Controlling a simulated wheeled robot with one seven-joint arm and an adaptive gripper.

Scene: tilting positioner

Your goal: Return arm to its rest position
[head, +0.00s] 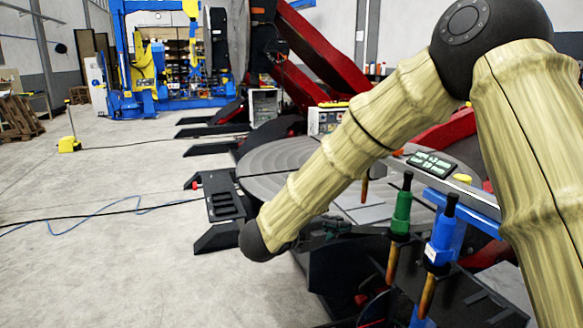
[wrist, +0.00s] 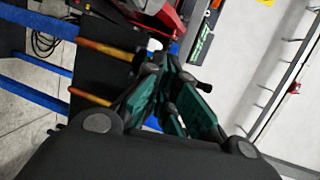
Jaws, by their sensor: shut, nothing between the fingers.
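My arm slants across the head view from the upper right, through a dark elbow, down to a dark wrist joint near the middle. In the wrist view my gripper (wrist: 165,75) has its dark fingers with green pads drawn together. It is shut and holds nothing. In the head view the gripper cannot be made out clearly beyond the wrist joint. In the wrist view, two copper-coloured rods (wrist: 105,48) lie close to the left of the fingers.
A round grey positioner table (head: 270,160) is behind my forearm. A green-handled tool (head: 401,212) and a blue-handled tool (head: 441,240) hang upright at a blue rack near the arm. A panel with a green display (head: 431,161) is beside them. Open floor (head: 130,270) lies left.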

